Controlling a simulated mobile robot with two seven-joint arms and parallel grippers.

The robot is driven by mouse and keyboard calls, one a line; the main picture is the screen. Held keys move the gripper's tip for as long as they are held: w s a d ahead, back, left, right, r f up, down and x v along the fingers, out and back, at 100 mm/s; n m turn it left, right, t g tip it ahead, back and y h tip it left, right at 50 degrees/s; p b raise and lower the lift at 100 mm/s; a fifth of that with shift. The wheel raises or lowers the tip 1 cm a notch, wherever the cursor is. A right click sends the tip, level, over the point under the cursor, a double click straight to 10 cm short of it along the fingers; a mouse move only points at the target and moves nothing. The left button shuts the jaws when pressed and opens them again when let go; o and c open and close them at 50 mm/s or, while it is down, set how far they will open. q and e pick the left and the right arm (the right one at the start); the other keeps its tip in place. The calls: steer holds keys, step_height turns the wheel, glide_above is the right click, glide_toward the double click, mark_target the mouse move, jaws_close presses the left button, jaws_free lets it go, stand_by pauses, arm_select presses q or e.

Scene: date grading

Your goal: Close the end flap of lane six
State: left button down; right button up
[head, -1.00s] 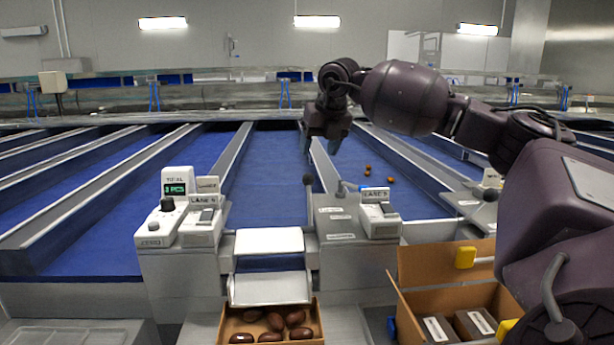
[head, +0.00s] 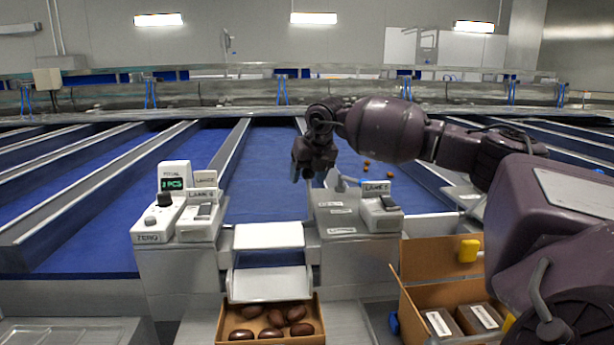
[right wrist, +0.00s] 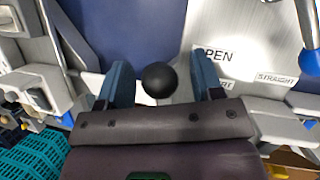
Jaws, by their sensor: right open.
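The lane end with the "LANE 6" label (head: 203,194) has a pale panel (head: 268,236) at its mouth and a sloping plate (head: 268,284) below. My right gripper (head: 310,177) is open above the lane's right side, by the grey housing (head: 340,219). In the right wrist view a black ball knob (right wrist: 159,80) sits between the two open blue fingers, with space either side. The knob is hidden behind the gripper in the head view. My left gripper is not in view.
A carton of dates (head: 223,324) stands below the lane mouth. A brown box (head: 413,252) with dark packs stands at the right.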

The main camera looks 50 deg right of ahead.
jaws_close()
stand_by(0.4)
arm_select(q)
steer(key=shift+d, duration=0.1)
